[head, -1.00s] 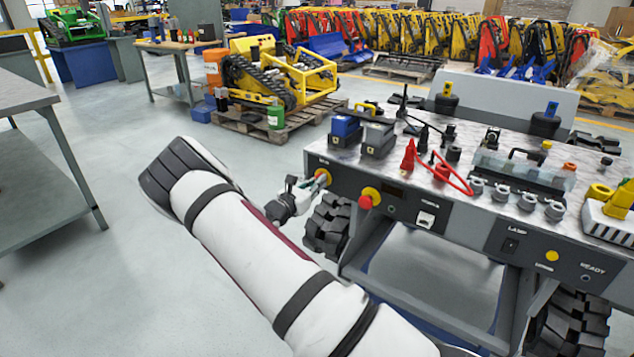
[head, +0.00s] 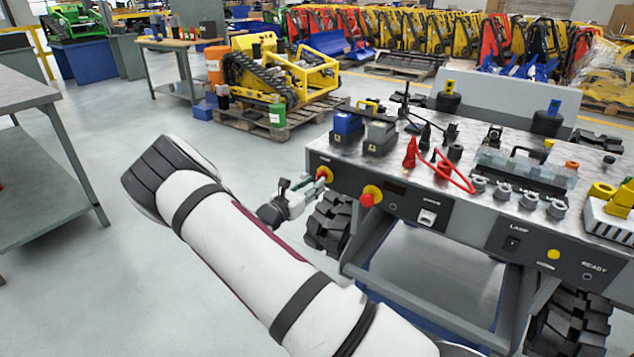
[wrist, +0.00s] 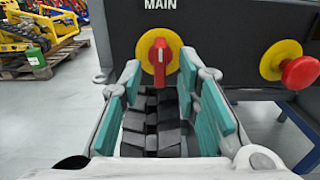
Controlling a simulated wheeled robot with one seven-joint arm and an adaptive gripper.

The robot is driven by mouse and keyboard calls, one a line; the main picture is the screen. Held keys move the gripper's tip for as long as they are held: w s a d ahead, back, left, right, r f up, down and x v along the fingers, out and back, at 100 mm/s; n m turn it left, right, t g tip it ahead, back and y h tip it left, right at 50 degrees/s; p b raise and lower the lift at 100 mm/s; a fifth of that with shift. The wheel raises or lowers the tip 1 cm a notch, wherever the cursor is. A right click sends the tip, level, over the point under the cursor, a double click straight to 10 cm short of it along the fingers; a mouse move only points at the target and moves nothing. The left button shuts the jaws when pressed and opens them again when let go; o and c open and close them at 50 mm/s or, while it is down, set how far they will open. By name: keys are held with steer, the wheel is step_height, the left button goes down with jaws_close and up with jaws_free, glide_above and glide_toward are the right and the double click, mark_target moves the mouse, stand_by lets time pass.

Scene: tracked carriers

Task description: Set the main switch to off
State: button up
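The main switch (wrist: 159,56) is a red knob on a round yellow plate, under the label MAIN on the dark panel. Its red handle stands upright in the wrist view. In the head view the switch (head: 326,174) is at the left end of the panel, partly hidden by my gripper (head: 314,188). My gripper (wrist: 160,72) is open, with its teal-padded fingers left and right of the knob in the wrist view. Nothing is held between the fingers. I cannot tell whether the fingertips touch the switch.
A red mushroom button (wrist: 300,71) on a yellow plate is right of the switch. A black tyre (head: 328,224) is below the switch.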

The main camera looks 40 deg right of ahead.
steer(key=v, duration=0.9)
steer(key=shift+d, duration=0.1)
steer(key=s+r+m+g+y, duration=0.45)
steer(key=s+r+m, duration=0.3)
steer(key=s, duration=0.35)
steer(key=s+r+m+g+y, duration=0.3)
steer(key=s+r+m+g, duration=0.2)
steer(key=s+r+m, duration=0.45)
steer(key=s+a+r+m+t+y, duration=0.25)
steer(key=s+a+y, duration=0.25)
steer(key=s+a, duration=0.5)
steer(key=s+a+r+m+t+y, duration=0.1)
steer(key=s+a+m+y, duration=0.4)
steer(key=s, duration=0.9)
step_height(320, 180, up, 22)
steer(key=a+n+t+p, duration=0.1)
steer(key=t+p, duration=0.3)
steer(key=p, duration=1.6)
steer(key=shift+s+a+n, duration=0.25)
steer(key=shift+n, duration=0.5)
